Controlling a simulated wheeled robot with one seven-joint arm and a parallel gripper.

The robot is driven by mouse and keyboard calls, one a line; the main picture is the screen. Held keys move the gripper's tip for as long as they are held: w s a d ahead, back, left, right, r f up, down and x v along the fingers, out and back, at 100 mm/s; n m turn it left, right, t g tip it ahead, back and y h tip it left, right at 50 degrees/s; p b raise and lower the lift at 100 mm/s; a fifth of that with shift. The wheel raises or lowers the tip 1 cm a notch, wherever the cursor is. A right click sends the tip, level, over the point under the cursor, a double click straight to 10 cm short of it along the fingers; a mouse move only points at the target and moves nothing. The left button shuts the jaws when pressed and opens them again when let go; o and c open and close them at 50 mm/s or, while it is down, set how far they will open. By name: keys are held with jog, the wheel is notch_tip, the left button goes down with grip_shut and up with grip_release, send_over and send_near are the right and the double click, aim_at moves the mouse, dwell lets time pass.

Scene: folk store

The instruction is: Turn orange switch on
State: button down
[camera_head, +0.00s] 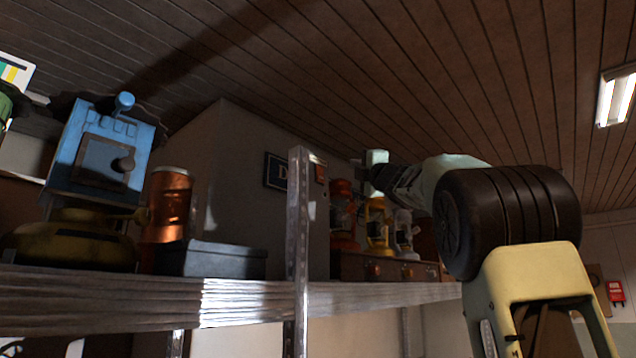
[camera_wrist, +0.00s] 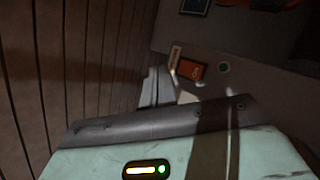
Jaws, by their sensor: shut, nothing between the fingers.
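The orange switch (camera_wrist: 191,69) sits on the grey face of a large box (camera_wrist: 240,85). In the head view, a small orange patch beside the metal post (camera_head: 320,173) looks like the same switch. My gripper (camera_head: 363,172) is shut and empty, to the right of that patch. In the wrist view its fingertips (camera_wrist: 163,88) are just below and left of the switch; I cannot tell whether they touch it.
A metal post (camera_head: 298,240) rises in front of the box (camera_head: 245,180). The shelf (camera_head: 130,300) holds a blue grinder (camera_head: 100,155), a copper canister (camera_head: 168,205) and a dark tin (camera_head: 212,259). Several lanterns (camera_head: 378,225) stand on a wooden drawer unit (camera_head: 350,267) below my gripper. The plank ceiling is close above.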

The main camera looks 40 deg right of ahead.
jog(key=shift+w, duration=0.1)
jog(key=p, duration=0.2)
send_near(323, 174)
jog(key=shift+s+r+x, duration=0.1)
jog(key=shift+r+x, duration=0.05)
jog(key=shift+x, duration=1)
jog(key=shift+s+r+x, duration=0.1)
jog(key=shift+r+x, duration=0.05)
jog(key=shift+x, duration=1.05)
jog(key=shift+w+f+b, duration=0.1)
jog(key=shift+b, duration=0.2)
jog(key=shift+w, duration=0.3)
jog(key=shift+w, duration=0.3)
dwell(0.6)
jog(key=shift+s, duration=0.1)
jog(key=shift+s, duration=0.65)
jog(key=shift+s+b, duration=0.1)
jog(key=shift+b, duration=0.2)
jog(key=shift+s+d+r+b, duration=0.1)
jog(key=shift+s+b, duration=0.05)
jog(key=shift+s, duration=0.65)
jog(key=shift+s+d+r+b, duration=0.1)
jog(key=shift+s+r+b, duration=0.1)
jog(key=shift+s, duration=0.6)
jog(key=shift+s+r+b, duration=0.1)
jog(key=shift+s+b, duration=0.05)
jog(key=shift+s, duration=0.65)
